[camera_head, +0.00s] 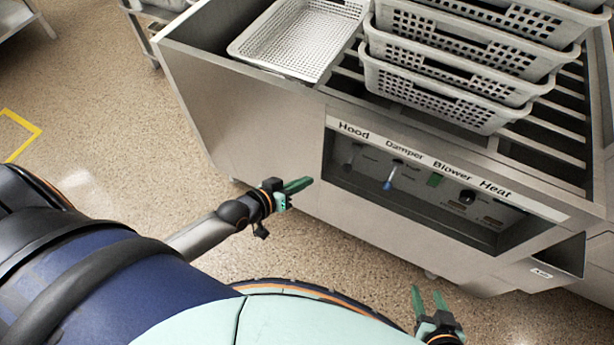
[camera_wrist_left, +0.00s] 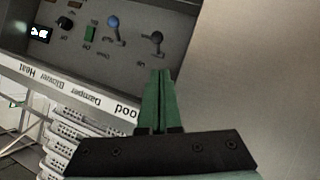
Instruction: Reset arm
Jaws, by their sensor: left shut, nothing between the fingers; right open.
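My left gripper (camera_head: 298,185) has green fingers and is shut and empty. It is in front of the machine's steel front, left of the control panel. In the left wrist view its fingers (camera_wrist_left: 160,100) lie together, with the panel beyond them. My right gripper (camera_head: 429,300) is at the bottom right of the head view, its two green fingers spread apart and nothing between them. It is below the panel and apart from the machine.
The steel machine (camera_head: 255,130) has a recessed control panel (camera_head: 410,195) labelled Hood, Damper, Blower, Heat; it also shows in the left wrist view (camera_wrist_left: 140,30). An empty perforated basket (camera_head: 300,40) sits on top, beside stacked baskets (camera_head: 440,95). Speckled floor (camera_head: 110,120) lies open at left.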

